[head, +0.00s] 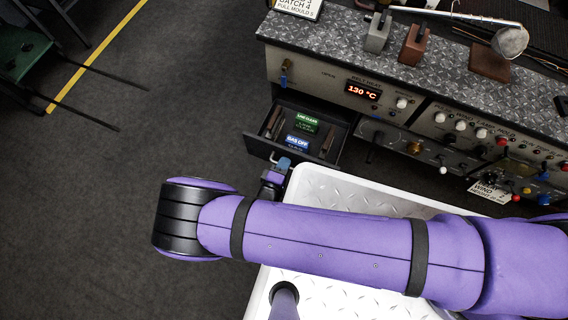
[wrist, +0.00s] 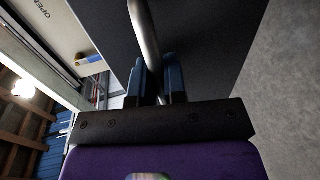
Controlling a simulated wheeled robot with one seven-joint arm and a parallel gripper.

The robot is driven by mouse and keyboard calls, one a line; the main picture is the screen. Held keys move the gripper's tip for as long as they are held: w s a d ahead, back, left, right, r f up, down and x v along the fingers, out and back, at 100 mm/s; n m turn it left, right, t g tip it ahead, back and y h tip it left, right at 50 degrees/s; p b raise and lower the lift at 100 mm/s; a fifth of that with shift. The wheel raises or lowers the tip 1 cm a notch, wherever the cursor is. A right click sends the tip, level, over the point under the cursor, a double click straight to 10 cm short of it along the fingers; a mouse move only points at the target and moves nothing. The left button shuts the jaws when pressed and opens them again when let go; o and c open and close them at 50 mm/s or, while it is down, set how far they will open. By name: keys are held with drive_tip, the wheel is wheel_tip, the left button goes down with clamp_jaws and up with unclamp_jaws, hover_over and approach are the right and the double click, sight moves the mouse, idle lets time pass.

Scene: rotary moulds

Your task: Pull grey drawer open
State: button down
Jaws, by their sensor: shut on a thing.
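The grey drawer (head: 262,148) stands pulled out from the front of the machine bench in the head view, with its inside showing. Its dark front panel (wrist: 213,45) fills much of the wrist view. My gripper (head: 281,166) is at the drawer's front in the head view, partly hidden by my arm. In the wrist view, the blue fingers of my gripper (wrist: 160,78) are shut on the metal bar handle (wrist: 145,35) of the drawer, one finger on each side of it.
The drawer holds a green card (head: 307,123), a blue "GAS OFF" card (head: 298,143) and brown-handled items. The bench panel (head: 330,75) above has a red 130 °C display (head: 363,90) and knobs. Dark floor (head: 190,110) is clear left of the drawer.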

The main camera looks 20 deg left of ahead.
drive_tip(key=shift+s, duration=0.1)
idle(0.3)
drive_tip(key=c, duration=1.2)
unclamp_jaws()
